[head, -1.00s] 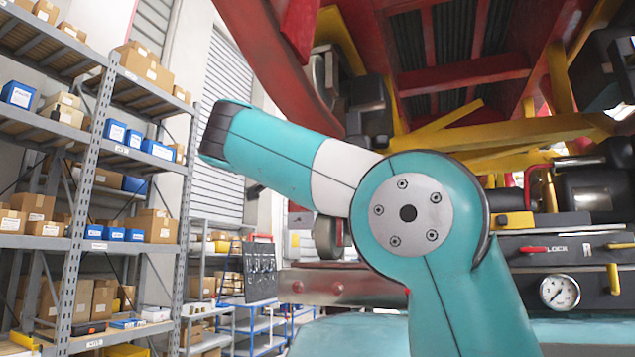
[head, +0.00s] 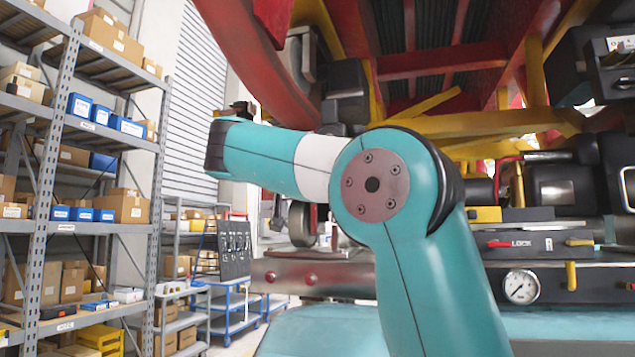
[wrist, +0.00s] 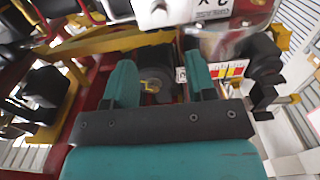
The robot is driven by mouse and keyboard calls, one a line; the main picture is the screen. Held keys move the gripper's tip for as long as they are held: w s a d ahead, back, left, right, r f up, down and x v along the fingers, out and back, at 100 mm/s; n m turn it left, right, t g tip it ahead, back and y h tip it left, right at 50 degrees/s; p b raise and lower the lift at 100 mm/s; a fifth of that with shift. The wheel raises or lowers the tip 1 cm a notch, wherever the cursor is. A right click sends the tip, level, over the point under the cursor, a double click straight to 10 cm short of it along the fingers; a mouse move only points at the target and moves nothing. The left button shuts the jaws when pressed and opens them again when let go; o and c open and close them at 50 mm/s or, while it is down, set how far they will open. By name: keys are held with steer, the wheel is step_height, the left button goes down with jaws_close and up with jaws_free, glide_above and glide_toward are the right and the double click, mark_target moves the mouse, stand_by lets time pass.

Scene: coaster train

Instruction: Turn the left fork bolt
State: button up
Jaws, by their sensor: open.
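My gripper (wrist: 160,80) is open in the wrist view, its two teal fingers spread wide with nothing held between them. A dark cylindrical part (wrist: 156,74) with a small yellow mark shows between and beyond the fingers. I cannot tell whether it touches them. I cannot make out the left fork bolt for certain in either view. The coaster train's red and yellow underside (head: 450,62) fills the upper right of the head view. In that view my teal arm reaches up and left in front of it, and my gripper's fingers cannot be made out.
A panel marked LOCK (head: 530,244) with a red lever and a gauge (head: 521,286) stands at the right. Shelves of boxes (head: 105,180) line the left. A blue cart (head: 230,305) stands behind. In the wrist view, dark blocks (wrist: 262,60) sit close at the right.

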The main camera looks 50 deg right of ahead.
steer(key=p+x, duration=0.3)
steer(key=x, duration=0.7)
steer(key=shift+w+d+p, duration=0.15)
steer(key=shift+d+p, duration=0.15)
steer(key=shift+d, duration=0.05)
steer(key=shift+r, duration=0.1)
steer(key=c, duration=0.9)
